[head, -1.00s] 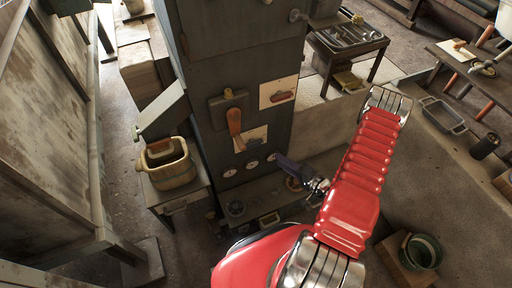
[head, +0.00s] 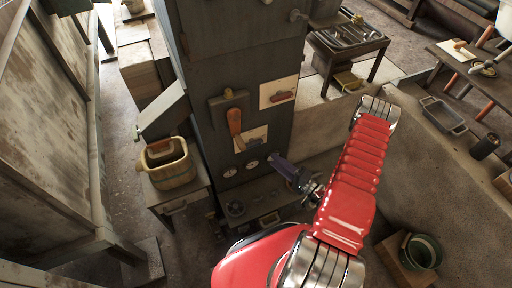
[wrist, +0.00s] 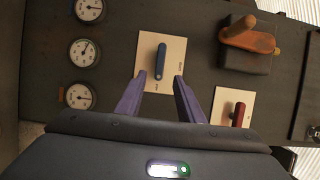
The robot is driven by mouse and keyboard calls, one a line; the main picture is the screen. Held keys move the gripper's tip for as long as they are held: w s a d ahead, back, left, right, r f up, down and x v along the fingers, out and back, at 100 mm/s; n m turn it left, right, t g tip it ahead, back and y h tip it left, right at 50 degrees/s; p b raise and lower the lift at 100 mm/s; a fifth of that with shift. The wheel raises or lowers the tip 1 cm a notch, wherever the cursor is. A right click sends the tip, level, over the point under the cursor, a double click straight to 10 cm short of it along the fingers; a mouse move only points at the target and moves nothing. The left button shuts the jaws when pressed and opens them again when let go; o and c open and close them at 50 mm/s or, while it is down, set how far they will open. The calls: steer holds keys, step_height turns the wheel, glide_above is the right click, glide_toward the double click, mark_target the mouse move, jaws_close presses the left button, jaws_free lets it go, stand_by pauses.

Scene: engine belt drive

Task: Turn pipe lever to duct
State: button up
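A blue lever (wrist: 160,62) stands on a pale plate (wrist: 149,42) in the wrist view, lying along the picture's up-down direction. Small dark labels on the plate are too small to read surely. The plate also shows on the dark cabinet front in the head view (head: 256,133). My gripper (wrist: 158,80) has two purple fingers spread apart, one on each side of the lever's lower end in the picture, with nothing clearly held. Contact cannot be told. In the head view my gripper (head: 280,166) is below and right of that plate.
A red lever (wrist: 239,113) on another pale plate is right of the gripper in the wrist view. An orange handle (wrist: 250,39) on a dark block is above it. Several round gauges (wrist: 84,52) line the left.

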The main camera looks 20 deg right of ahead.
mark_target(253, 143)
steer(key=x, duration=1.1)
steer(key=shift+w+a, duration=0.15)
steer(key=shift+w, duration=0.1)
steer(key=shift+c, duration=0.4)
jaws_close()
steer(key=shift+a, duration=0.1)
